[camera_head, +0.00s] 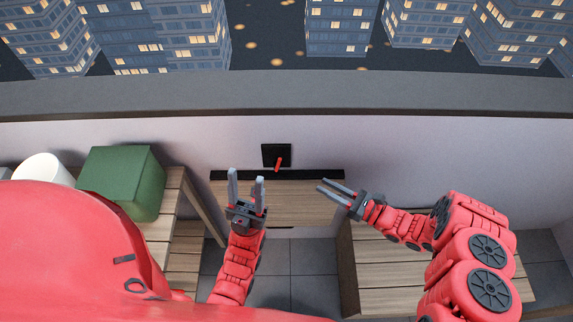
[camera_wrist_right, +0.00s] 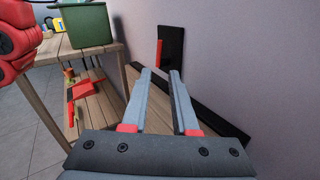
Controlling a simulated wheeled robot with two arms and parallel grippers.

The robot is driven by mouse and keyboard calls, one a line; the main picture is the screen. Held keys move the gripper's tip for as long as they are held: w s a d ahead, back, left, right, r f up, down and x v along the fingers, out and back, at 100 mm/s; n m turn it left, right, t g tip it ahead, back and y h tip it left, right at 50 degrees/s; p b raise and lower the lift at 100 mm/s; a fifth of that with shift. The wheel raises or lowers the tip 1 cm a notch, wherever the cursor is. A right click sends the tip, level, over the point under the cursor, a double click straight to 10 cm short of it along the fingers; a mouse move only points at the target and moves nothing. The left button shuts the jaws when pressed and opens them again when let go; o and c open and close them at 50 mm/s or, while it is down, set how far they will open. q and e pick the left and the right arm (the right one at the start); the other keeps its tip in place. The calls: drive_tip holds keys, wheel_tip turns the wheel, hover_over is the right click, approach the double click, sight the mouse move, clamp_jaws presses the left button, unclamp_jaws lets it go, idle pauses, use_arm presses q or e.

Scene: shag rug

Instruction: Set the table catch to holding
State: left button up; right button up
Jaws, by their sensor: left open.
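The table catch is a black plate (camera_head: 267,151) with a red lever (camera_head: 279,163), mounted on the pale wall above a wooden panel (camera_head: 310,207) with a black strip along its wall side. The lever points down and slightly left in the head view. In the right wrist view the plate (camera_wrist_right: 174,48) and red lever (camera_wrist_right: 159,53) lie beyond the fingertips. My left gripper (camera_head: 246,176) is open and empty, below and left of the lever. My right gripper (camera_head: 323,184) is open and empty, right of the lever, pointing left; its fingers (camera_wrist_right: 159,73) are apart. Neither touches the catch.
A green bin (camera_head: 122,180) and a white round container (camera_head: 44,168) stand at the left on a wooden table, with red items (camera_wrist_right: 84,94) on its lower shelf. A wooden surface (camera_head: 385,258) lies under my right arm. The wall around the catch is clear.

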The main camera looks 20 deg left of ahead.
sight(278, 162)
drive_tip(key=x, duration=1.4)
drive_tip(key=shift+a+p, duration=0.2)
drive_tip(key=shift+p, duration=0.1)
drive_tip(key=shift+f, duration=0.1)
clamp_jaws()
